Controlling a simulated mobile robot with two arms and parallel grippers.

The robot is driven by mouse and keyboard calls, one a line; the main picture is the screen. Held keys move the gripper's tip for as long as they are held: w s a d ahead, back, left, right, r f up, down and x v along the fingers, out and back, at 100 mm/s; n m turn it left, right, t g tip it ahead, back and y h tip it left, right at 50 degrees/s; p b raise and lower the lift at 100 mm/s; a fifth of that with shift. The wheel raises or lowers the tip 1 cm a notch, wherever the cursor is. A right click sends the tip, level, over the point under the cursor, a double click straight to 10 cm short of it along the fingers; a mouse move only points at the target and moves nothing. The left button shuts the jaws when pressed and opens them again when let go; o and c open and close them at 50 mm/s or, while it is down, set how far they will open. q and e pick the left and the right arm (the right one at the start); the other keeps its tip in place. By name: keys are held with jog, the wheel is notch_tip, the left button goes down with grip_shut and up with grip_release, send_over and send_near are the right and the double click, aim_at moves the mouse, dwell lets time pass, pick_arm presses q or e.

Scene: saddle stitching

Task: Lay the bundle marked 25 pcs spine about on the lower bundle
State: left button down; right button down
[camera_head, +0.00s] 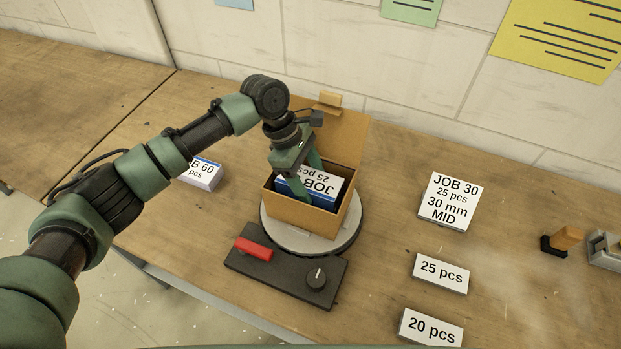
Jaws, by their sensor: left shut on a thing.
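A cardboard box (300,213) stands with its flap up on a round turntable (345,238). In its mouth is a white bundle with a blue edge (322,186); its label, with JOB and 25 pcs, reads upside down from here. My left gripper (304,178) reaches down from above and is shut on this bundle, with its fingers at the bundle's left part. Whether the bundle touches anything beneath it is hidden by the box wall. No lower bundle shows inside the box. My right gripper is out of view.
A bundle marked JOB 60 (203,175) lies left of the box. A black base with a red switch (290,270) is in front. At right lie a JOB 30 card (449,203), a 25 pcs block (440,272) and a 20 pcs block (431,329). A wooden-handled tool (566,238) is far right.

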pick_arm(q)
jog(key=shift+f, duration=0.2)
jog(key=shift+f, duration=0.1)
jog(key=c, duration=0.6)
grip_release()
jog(key=shift+f, duration=0.1)
jog(key=shift+r, duration=0.4)
jog(key=b+v, duration=0.2)
jog(key=v, duration=1)
